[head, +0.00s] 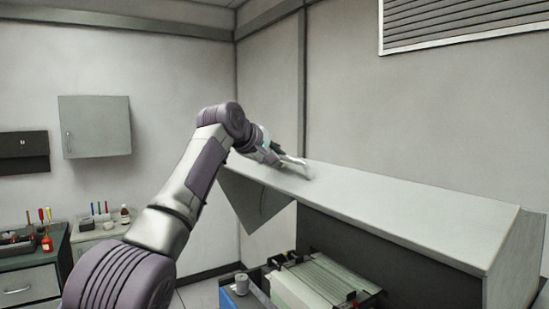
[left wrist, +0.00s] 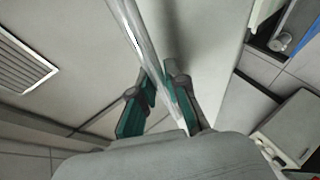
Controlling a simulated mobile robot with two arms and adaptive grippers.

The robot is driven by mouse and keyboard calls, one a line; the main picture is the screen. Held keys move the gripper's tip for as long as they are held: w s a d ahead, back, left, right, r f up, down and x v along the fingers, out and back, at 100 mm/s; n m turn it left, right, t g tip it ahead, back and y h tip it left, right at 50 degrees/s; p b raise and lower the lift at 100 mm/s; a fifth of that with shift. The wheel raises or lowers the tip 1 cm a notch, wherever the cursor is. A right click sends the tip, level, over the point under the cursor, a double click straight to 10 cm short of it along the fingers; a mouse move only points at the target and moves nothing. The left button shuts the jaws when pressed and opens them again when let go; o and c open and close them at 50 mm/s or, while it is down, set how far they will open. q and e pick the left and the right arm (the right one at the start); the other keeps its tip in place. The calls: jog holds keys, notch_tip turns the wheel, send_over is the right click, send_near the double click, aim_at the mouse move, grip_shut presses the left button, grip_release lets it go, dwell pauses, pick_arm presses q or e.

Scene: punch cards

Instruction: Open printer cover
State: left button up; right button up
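The printer cover (head: 400,210) is a long, light grey hood running from the centre to the right of the head view. It also shows as a pale surface in the left wrist view (left wrist: 205,30). A silver bar handle (head: 297,163) is at its far left end. My left gripper (head: 280,157) is at this handle. In the left wrist view the bar (left wrist: 135,40) passes between the teal-padded fingers (left wrist: 160,92), which appear closed on it. My right gripper is not in view.
A grey wall cabinet (head: 95,126) hangs at the left. Below it, a bench (head: 28,258) and a counter hold tools and bottles. A grey cylinder (head: 241,284) stands beside the paper stack. The wall is close behind the cover.

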pick_arm(q)
jog(key=o, duration=0.4)
jog(key=shift+w+d+f, duration=0.15)
jog(key=shift+f, duration=0.05)
jog(key=shift+o, duration=0.2)
jog(key=shift+s+a+r, duration=0.25)
jog(key=shift+s+r, duration=0.05)
jog(key=v, duration=1.1)
jog(key=shift+s, duration=0.1)
